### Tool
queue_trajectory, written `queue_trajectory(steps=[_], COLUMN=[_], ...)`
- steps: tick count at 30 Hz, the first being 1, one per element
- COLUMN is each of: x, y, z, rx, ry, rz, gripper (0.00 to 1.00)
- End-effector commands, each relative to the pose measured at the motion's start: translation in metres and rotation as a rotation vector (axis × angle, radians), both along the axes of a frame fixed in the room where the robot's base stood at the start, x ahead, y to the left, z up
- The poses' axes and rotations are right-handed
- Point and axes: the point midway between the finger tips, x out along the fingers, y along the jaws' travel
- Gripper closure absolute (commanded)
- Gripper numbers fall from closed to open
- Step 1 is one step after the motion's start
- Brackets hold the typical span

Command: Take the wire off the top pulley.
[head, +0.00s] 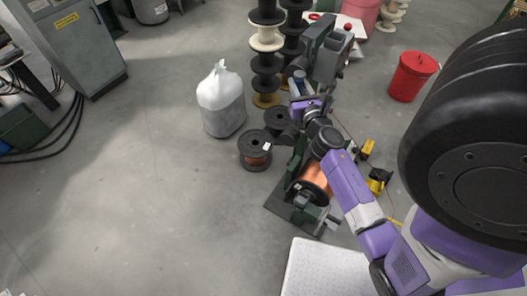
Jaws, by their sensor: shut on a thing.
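My gripper (297,83) is small and partly hidden at the far end of my arm, close to the upper part of the winding machine. It is shut on the wire, which is too thin to make out between the fingers. The machine's grey head (328,52) stands just right of and behind my gripper. The top pulley cannot be told apart there. A copper spool (316,178) sits low on the machine, beside my forearm. Whether the wire touches the pulley cannot be seen.
A black spool with copper (255,150) lies on the floor left of the machine, near a white sack (221,102). Stacked spools (266,60) stand behind. A red bin (411,76) and yellow tools (376,181) are to the right.

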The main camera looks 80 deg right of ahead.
Motion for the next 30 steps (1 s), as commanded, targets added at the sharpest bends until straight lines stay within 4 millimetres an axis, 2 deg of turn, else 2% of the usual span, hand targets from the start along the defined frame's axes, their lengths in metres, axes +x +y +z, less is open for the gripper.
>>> queue_trajectory(steps=[8, 30], x=[-0.001, -0.035], y=[0.0, 0.012], z=[-0.003, -0.053], rx=[-0.001, -0.001], ry=[0.0, 0.0], rz=[0.0, 0.001], gripper=[1.0, 1.0])
